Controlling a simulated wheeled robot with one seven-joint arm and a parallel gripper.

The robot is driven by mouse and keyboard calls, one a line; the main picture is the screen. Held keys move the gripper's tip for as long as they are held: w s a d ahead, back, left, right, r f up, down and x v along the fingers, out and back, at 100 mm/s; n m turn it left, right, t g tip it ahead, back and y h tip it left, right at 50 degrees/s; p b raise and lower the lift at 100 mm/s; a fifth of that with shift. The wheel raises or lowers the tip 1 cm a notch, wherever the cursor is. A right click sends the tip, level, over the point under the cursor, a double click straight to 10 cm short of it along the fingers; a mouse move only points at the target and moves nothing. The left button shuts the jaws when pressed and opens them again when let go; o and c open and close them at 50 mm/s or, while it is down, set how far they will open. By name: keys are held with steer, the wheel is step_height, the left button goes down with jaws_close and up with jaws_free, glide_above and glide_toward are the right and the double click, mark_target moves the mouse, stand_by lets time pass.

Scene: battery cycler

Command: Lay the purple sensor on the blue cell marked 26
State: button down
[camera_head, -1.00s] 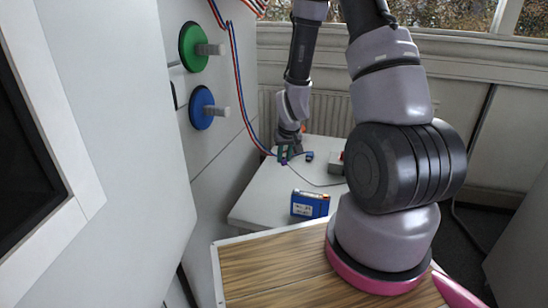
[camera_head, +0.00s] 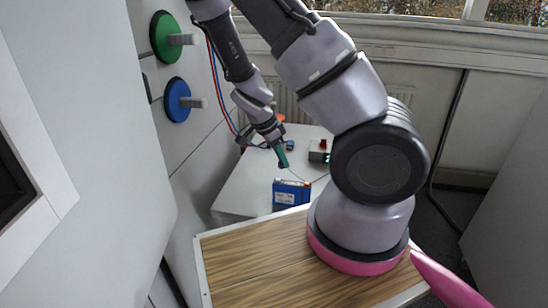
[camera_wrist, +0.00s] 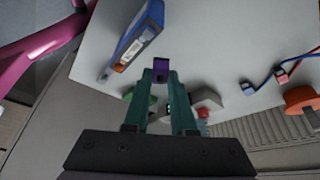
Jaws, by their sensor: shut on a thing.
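My gripper (camera_head: 283,163) has teal fingers and hangs over the white table, just behind and above the blue cell (camera_head: 291,193). In the wrist view my gripper (camera_wrist: 160,76) is shut on the small purple sensor (camera_wrist: 160,66), held at the fingertips. The sensor is hard to make out in the head view. The blue cell stands at the table's near end, with a pale label facing me; its number is too small to read. In the wrist view the cell (camera_wrist: 142,32) lies up and left of the sensor, which appears apart from it.
A grey box with a red button (camera_head: 319,151) stands further right on the white table (camera_head: 240,190). A blue plug (camera_wrist: 247,88) and red and blue wires lie behind. A wood-topped surface (camera_head: 250,260) is in front. Green (camera_head: 162,38) and blue (camera_head: 176,100) discs project from the left wall.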

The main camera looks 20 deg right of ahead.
mark_target(295, 184)
steer(key=s+d+r+m+g, duration=0.1)
steer(key=s+r+m+g, duration=0.25)
steer(key=m, duration=0.35)
steer(key=shift+t+y, duration=0.45)
steer(key=shift+y, duration=0.05)
steer(key=shift+s+d+f, duration=0.1)
steer(key=shift+s+f, duration=0.05)
steer(key=shift+f, duration=1.35)
steer(key=shift+s+f, duration=0.15)
steer(key=shift+f, duration=1.35)
steer(key=shift+f, duration=0.5)
steer(key=c, duration=0.7)
jaws_free()
steer(key=shift+o, duration=0.2)
steer(key=shift+r, duration=0.1)
